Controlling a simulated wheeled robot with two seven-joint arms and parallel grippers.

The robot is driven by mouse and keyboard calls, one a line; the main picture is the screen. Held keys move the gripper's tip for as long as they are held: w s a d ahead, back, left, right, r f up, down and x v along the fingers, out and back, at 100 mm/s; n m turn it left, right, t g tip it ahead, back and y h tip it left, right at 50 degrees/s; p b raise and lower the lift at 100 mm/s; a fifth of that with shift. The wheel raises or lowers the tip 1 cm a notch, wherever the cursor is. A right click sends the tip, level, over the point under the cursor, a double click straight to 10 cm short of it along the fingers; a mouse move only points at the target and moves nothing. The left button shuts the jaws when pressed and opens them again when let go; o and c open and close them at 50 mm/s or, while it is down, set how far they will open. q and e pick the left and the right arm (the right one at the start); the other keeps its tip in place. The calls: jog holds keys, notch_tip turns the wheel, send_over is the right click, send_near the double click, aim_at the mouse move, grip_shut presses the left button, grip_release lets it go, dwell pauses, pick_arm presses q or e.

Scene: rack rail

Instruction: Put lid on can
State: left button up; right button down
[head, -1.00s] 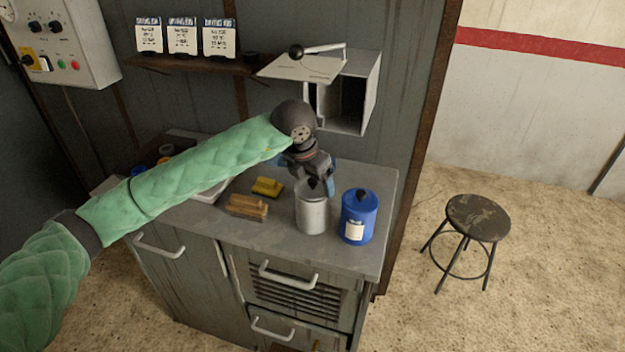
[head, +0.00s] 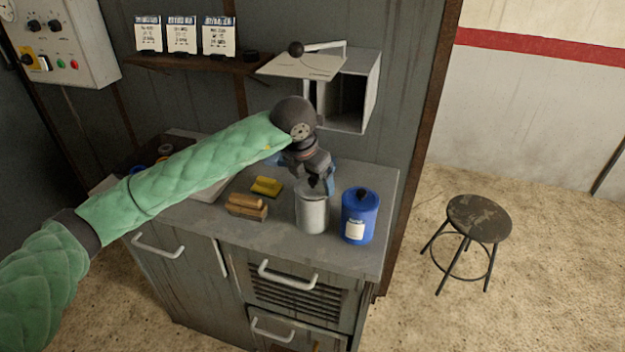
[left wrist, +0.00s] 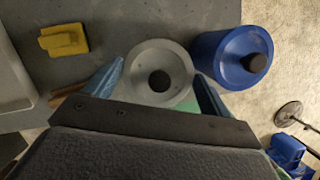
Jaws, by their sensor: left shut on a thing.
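A silver can (head: 312,214) stands upright on the counter. A round grey lid (left wrist: 140,62) with a black knob shows in the left wrist view, between my blue fingers. My left gripper (head: 317,184) is over the can's top and shut on this lid. In the head view the lid is mostly hidden by the gripper and lies at or just above the can's rim; I cannot tell whether it is fully seated. My right gripper is not in view.
A blue can (head: 359,217) with its own black-knobbed lid stands close to the right of the silver can. A yellow object (head: 267,187) and a wooden-backed brush (head: 246,206) lie to the left. An open metal box (head: 345,95) hangs on the wall behind. A stool (head: 478,218) stands right.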

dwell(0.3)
pick_arm(q)
jog(key=o, duration=0.9)
jog(key=shift+r, duration=0.15)
jog(key=shift+r, duration=3.4)
grip_shut()
